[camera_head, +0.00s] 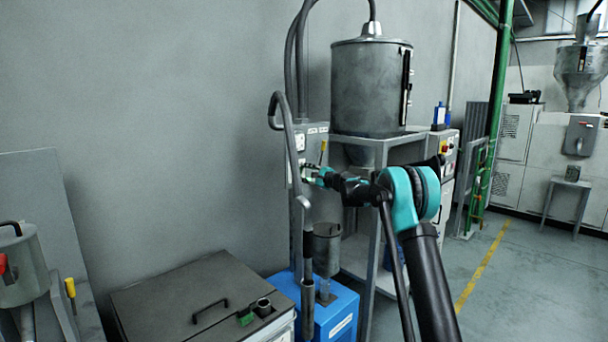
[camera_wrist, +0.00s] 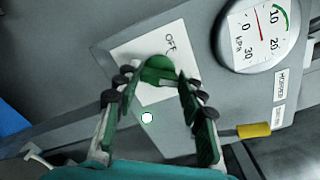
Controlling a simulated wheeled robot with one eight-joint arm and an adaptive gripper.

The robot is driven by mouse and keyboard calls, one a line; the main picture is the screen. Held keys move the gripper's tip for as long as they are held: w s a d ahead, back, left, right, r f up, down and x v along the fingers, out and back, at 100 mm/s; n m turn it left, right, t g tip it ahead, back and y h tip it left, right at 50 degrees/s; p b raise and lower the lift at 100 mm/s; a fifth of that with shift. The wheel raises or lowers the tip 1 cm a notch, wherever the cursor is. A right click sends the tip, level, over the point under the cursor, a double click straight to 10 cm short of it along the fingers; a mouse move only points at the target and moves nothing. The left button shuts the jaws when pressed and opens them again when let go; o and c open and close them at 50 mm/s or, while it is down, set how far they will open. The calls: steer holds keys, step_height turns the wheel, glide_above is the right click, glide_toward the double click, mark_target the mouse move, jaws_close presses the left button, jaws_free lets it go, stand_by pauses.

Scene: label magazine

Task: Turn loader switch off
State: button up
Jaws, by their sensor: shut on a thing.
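The loader switch is a green rotary knob (camera_wrist: 157,70) on a white plate (camera_wrist: 140,52) marked OFF, on the face of a grey control box (camera_wrist: 200,28). In the wrist view, my gripper (camera_wrist: 158,82) has one finger on each side of the knob and is shut on it. The fingers partly hide the knob and plate, so I cannot tell which way the knob points.
A kPa gauge (camera_wrist: 258,35) and a yellow lever (camera_wrist: 254,130) are close to my right finger. In the head view, a grey hose (camera_head: 285,112) stands left of the box. The hopper (camera_head: 370,88) is on a stand behind my arm. Blue equipment (camera_head: 340,308) is below.

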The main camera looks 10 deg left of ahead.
steer(key=n, duration=0.4)
steer(key=shift+f, duration=0.15)
steer(key=n, duration=0.8)
steer(key=shift+f+n, duration=0.15)
steer(key=shift+n, duration=0.15)
steer(key=shift+f+n, duration=0.1)
steer(key=shift+n, duration=1.5)
steer(key=o, duration=1.2)
steer(key=shift+c, duration=0.2)
steer(key=v, duration=1.2)
